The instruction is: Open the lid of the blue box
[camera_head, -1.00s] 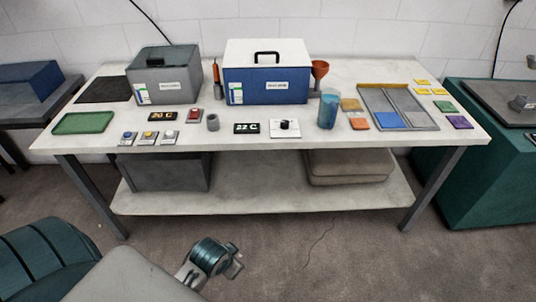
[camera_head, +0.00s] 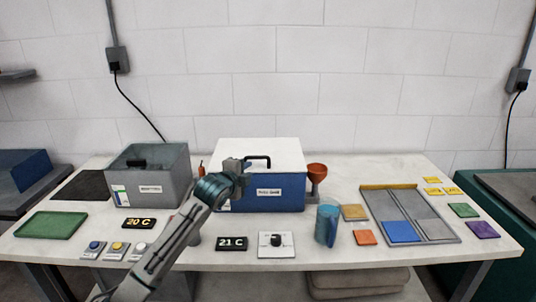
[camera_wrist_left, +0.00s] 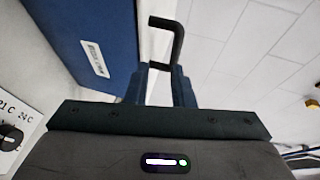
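The blue box (camera_head: 262,202) stands at the back middle of the table, its white lid (camera_head: 285,157) lying closed. A black handle (camera_head: 258,158) stands up from the lid. My left gripper (camera_head: 243,170) is in front of the box at handle height and covers part of its front. In the left wrist view the gripper's two dark blue fingers (camera_wrist_left: 167,88) are apart, with a gap between them. The handle (camera_wrist_left: 178,45) shows just beyond the fingertips; whether it touches them cannot be told. The box's blue front (camera_wrist_left: 95,40) fills the upper left there. My right gripper is not in view.
A grey box (camera_head: 165,180) stands left of the blue box, and an orange funnel (camera_head: 317,172) right of it. Displays, buttons, a knob panel (camera_head: 276,245) and a blue cup (camera_head: 327,222) stand in front. A divided tray (camera_head: 450,235) lies at the right.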

